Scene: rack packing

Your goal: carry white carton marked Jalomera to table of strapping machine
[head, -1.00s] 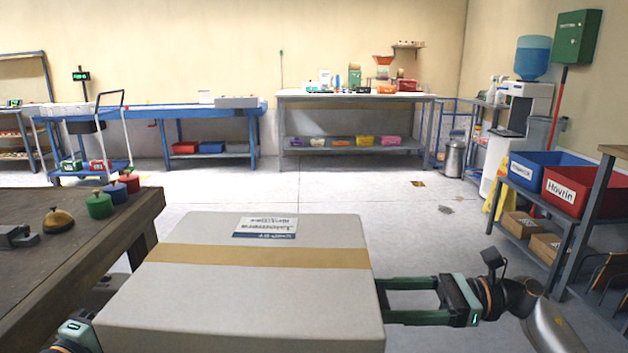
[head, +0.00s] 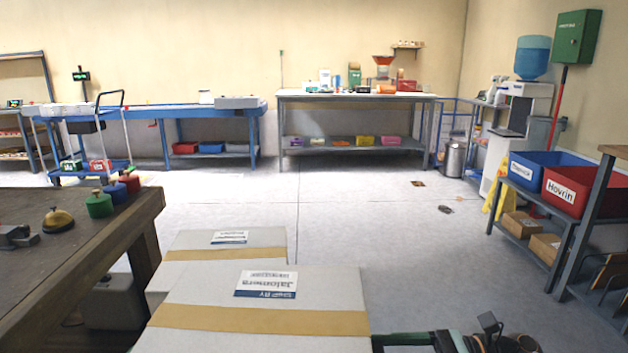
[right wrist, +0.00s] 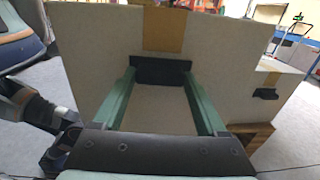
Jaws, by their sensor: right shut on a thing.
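A white carton marked Jalomera (head: 225,290), with a tan tape band, is large at the bottom of the head view; its label reads upside down. My right gripper (right wrist: 160,78) is shut on this carton's side, and one finger shows in the head view (head: 405,339). The carton's lower part is cut off there. A second white carton (head: 180,240) is just behind and left of it, its label too small to read. It also shows in the right wrist view (right wrist: 290,84). My left gripper is not in view. I cannot tell which table has the strapping machine.
A dark workbench (head: 60,263) with a brass bell (head: 58,220) is close at the left. A blue table (head: 190,111) and a grey table (head: 355,97) stand along the back wall. A rack with bins (head: 545,220) is at the right.

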